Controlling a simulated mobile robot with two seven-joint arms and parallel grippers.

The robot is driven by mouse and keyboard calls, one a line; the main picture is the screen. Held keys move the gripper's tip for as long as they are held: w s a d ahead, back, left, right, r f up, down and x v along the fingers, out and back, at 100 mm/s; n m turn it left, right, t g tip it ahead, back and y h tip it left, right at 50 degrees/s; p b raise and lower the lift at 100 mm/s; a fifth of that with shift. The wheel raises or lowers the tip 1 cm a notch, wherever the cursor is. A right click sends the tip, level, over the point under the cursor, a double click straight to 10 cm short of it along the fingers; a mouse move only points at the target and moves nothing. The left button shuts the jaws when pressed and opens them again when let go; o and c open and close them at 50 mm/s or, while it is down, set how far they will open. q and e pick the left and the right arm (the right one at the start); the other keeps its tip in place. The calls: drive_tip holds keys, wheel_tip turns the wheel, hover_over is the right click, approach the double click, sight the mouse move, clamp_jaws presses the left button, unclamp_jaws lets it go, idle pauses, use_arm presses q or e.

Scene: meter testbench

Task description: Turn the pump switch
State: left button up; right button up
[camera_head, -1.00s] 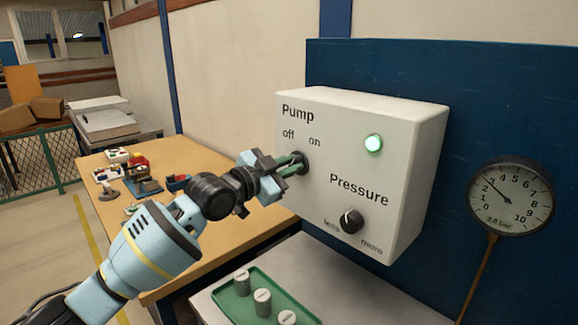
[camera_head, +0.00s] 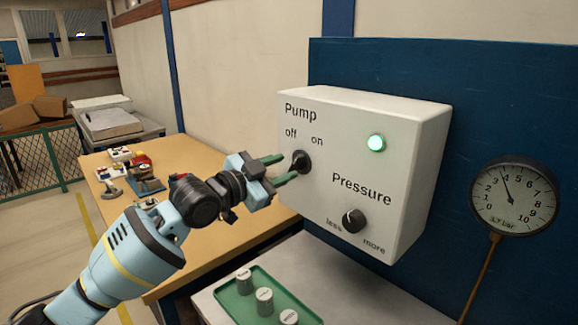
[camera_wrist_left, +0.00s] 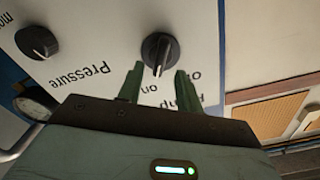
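The pump switch (camera_head: 301,161) is a black rotary knob under the "off" and "on" labels on the white control box (camera_head: 400,190). Its pointer appears turned toward "on", and the green lamp (camera_head: 376,143) is lit. My left gripper (camera_head: 281,170) is just in front of the switch with its green fingers spread. In the left wrist view the switch (camera_wrist_left: 160,50) lies just beyond the open fingertips (camera_wrist_left: 157,80), with nothing held between them. My right gripper is not in view.
The black pressure knob (camera_head: 354,221) is lower on the box. A round gauge (camera_head: 515,196) on the right reads between 3 and 5. A green tray (camera_head: 235,305) with several weights stands below. A wooden table (camera_head: 190,160) with small items is behind my arm.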

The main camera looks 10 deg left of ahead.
use_arm(q)
drive_tip(key=v, duration=0.4)
drive_tip(key=shift+s, duration=0.15)
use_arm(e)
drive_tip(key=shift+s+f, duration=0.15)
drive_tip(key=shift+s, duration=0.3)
use_arm(q)
drive_tip(key=shift+a, duration=0.1)
